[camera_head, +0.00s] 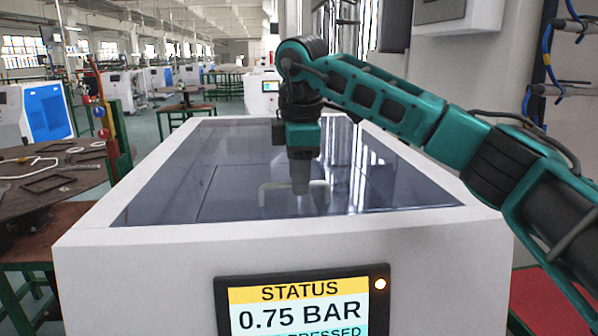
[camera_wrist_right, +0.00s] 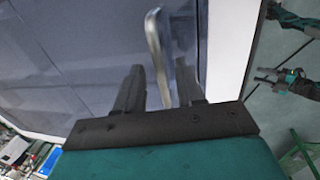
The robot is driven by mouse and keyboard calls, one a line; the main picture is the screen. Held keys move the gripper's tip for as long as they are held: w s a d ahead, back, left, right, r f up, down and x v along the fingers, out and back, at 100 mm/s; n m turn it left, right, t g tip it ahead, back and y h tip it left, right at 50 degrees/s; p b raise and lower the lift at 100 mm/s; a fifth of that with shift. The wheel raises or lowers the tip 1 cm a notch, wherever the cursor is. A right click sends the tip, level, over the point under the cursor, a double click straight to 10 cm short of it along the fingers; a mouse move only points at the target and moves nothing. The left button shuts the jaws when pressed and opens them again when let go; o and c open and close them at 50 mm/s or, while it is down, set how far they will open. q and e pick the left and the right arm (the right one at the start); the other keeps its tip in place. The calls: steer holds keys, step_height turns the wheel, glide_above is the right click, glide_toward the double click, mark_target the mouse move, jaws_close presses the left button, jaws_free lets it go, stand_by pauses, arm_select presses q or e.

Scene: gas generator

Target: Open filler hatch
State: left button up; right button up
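The gas generator (camera_head: 95,235) is a white cabinet with a dark, glossy top panel (camera_head: 190,185). A pale, arched handle (camera_head: 264,192) stands on that top, partly hidden by my right gripper (camera_head: 300,186). My right gripper points down over the panel. In the right wrist view the metal handle (camera_wrist_right: 157,45) rises between the two spread fingers of the right gripper (camera_wrist_right: 160,82). Contact with the fingers cannot be told. A small teal gripper, apparently my left (camera_wrist_right: 268,76), shows beyond the cabinet edge with its prongs apart, empty.
A round brown table (camera_head: 50,190) with metal parts stands at the left. A wall with blue hoses (camera_head: 546,45) is at the right.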

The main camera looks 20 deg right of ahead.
jaws_close()
steer(key=shift+r, duration=0.1)
stand_by(0.5)
